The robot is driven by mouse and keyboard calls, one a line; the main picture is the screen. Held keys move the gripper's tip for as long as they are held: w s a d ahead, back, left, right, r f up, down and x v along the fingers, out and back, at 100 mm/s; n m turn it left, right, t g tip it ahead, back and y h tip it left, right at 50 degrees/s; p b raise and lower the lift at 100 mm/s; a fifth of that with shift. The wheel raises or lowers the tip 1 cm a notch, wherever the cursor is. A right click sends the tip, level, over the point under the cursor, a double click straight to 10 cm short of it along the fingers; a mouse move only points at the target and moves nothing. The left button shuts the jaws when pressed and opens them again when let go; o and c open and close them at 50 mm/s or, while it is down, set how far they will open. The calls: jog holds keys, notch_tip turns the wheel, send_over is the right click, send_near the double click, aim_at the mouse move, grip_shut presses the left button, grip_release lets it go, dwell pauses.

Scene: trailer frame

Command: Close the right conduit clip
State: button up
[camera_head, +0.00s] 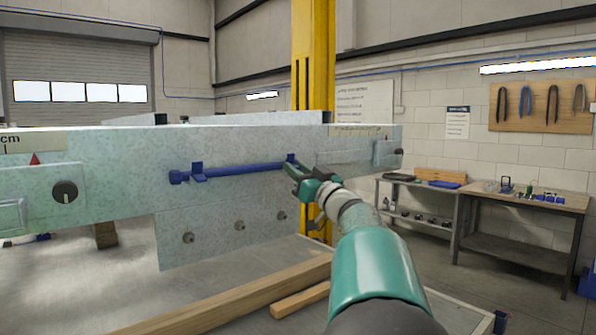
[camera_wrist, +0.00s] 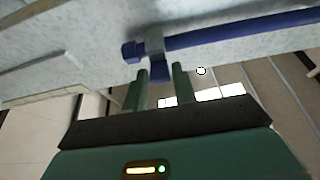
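A blue conduit (camera_head: 245,169) runs across the pale speckled trailer beam. The left clip (camera_head: 198,172) sits near its left end. The right clip (camera_head: 291,159) is at its right end, partly hidden by my gripper (camera_head: 296,171). The two dark green fingers of my gripper (camera_wrist: 161,76) stand apart, one on each side of the clip's tab. Whether they touch it, and whether the clip is fully open, I cannot tell.
The beam (camera_head: 110,165) carries a black knob (camera_head: 65,191) at left and another (camera_head: 398,152) at right. A lower plate (camera_head: 215,228) has several bolts. Wooden beams (camera_head: 235,292) lie below. A workbench (camera_head: 525,199) stands at the right, away from the beam.

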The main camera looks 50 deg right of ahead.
aim_at(292, 157)
grip_shut()
jog(key=shift+r+g, duration=0.1)
jog(key=shift+g, duration=0.2)
notch_tip(292, 157, up, 2)
jog(key=g, duration=0.4)
jog(key=shift+y, duration=0.3)
jog(key=shift+w+r+g, duration=0.1)
jog(key=shift+r+g, duration=0.2)
jog(key=shift+g, duration=0.6)
jog(key=shift+w+r+g, duration=0.15)
jog(key=shift+r+g, duration=0.1)
jog(key=shift+g, duration=0.65)
jog(key=shift+w+r+g, duration=0.1)
jog(key=shift+r+g, duration=0.2)
jog(key=shift+g, duration=0.6)
jog(key=shift+y, duration=0.3)
